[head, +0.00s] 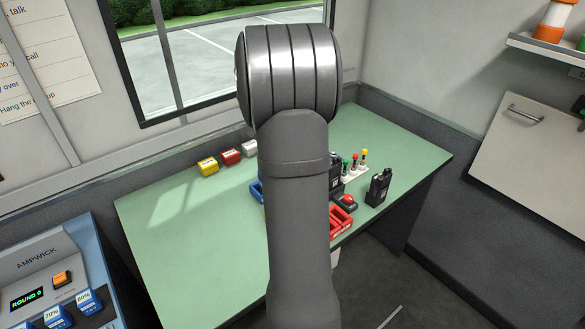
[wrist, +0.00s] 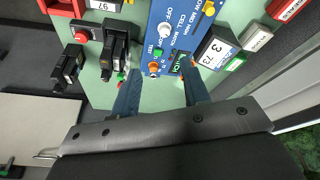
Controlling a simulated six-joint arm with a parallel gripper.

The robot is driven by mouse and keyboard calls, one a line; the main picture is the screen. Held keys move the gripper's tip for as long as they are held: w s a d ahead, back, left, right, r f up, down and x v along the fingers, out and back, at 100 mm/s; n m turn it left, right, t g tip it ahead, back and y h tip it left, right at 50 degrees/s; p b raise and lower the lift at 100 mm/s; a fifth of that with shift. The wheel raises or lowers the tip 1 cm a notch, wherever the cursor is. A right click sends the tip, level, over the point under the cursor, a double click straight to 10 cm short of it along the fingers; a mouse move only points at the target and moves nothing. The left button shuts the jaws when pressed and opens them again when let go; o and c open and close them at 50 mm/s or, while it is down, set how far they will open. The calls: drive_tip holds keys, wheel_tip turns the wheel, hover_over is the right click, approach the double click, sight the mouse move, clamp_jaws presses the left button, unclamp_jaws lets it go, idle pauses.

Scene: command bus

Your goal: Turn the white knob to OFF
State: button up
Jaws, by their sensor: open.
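A blue panel (wrist: 176,32) with printed labels, including OFF-ON, CELL WATCH and LOW MID HIGH, lies at the top middle of the wrist view. I cannot tell which way the knob points. My gripper (wrist: 161,82) is open, its two blue-grey fingers apart and empty, with the white part between and beyond the tips in the picture. I cannot tell the height between them. In the head view my arm hides most of the panel; a blue edge (head: 257,189) shows.
In the head view, a red tray (head: 341,221) and a radio (head: 379,187) stand right of my arm. The green table (head: 185,240) is clear at left.

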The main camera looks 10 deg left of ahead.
drive_tip(key=w+f+m, duration=0.1)
drive_tip(key=f, duration=0.4)
drive_tip(key=w+d+f+m, duration=0.1)
drive_tip(key=w+f, duration=0.1)
drive_tip(key=f, duration=0.3)
drive_tip(key=w+f, duration=0.2)
drive_tip(key=f, duration=0.3)
drive_tip(key=shift+w+d+f+m+t+h, duration=0.2)
drive_tip(key=shift+d+f+m+t+h, duration=0.1)
drive_tip(key=shift+m+t, duration=0.1)
clamp_jaws()
